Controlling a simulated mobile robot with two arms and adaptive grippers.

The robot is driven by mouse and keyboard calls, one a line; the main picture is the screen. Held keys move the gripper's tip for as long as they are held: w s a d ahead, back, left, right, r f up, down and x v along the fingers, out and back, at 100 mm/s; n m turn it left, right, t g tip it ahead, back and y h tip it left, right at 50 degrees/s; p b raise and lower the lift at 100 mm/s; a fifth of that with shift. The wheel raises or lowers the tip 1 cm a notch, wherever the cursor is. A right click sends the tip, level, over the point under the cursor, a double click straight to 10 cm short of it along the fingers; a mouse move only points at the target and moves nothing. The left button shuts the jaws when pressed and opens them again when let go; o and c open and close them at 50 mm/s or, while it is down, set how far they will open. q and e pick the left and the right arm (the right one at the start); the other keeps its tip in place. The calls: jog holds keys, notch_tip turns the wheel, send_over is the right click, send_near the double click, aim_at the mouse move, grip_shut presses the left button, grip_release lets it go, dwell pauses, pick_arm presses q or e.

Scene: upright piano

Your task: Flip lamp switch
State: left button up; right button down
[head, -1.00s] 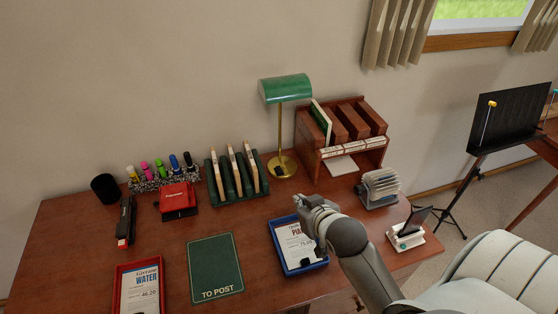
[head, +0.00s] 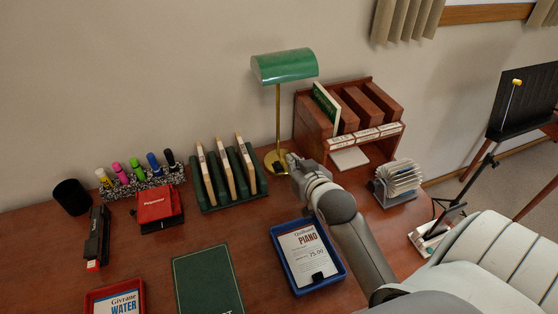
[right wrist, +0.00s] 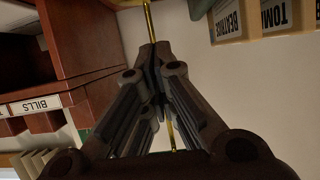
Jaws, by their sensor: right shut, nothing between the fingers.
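The desk lamp has a green shade (head: 284,66) on a thin brass stem (head: 278,115) with a round brass base. A small dark block, possibly the switch, sits on the base, partly hidden by my gripper. My right gripper (head: 291,161) is shut and empty, with its tips at the right front edge of the lamp base. In the right wrist view the shut fingers (right wrist: 155,62) point toward the brass stem (right wrist: 149,18); whether they touch the lamp I cannot tell. My left gripper is not in view.
A wooden organizer (head: 313,118) stands close right of the lamp, and a green rack with wooden dividers (head: 207,185) close left. A blue tray (head: 335,284) lies in front, a card file (head: 399,178) to the right. Bare desk shows between rack and blue tray.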

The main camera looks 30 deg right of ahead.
send_over(279, 165)
jog(key=s, duration=0.3)
notch_tip(279, 165, down, 3)
jog(key=f, duration=0.1)
jog(key=w+f, duration=0.1)
jog(key=f, duration=0.1)
jog(key=shift+w+a+f, duration=0.1)
jog(key=shift+w, duration=0.15)
jog(key=shift+w+f, duration=0.15)
jog(key=shift+f, duration=0.35)
jog(key=shift+r, duration=0.1)
jog(key=shift+w+p, duration=0.1)
jog(key=shift+p, duration=0.45)
jog(key=g+p, duration=0.1)
jog(key=p, duration=0.2)
jog(key=w+g+p, duration=0.1)
jog(key=p, duration=0.2)
jog(key=shift+g, duration=0.4)
jog(key=shift+d+f+y+p, duration=0.2)
jog(key=shift+f+y+p, duration=0.1)
jog(key=shift+p, duration=0.2)
jog(key=shift+w+f, duration=0.1)
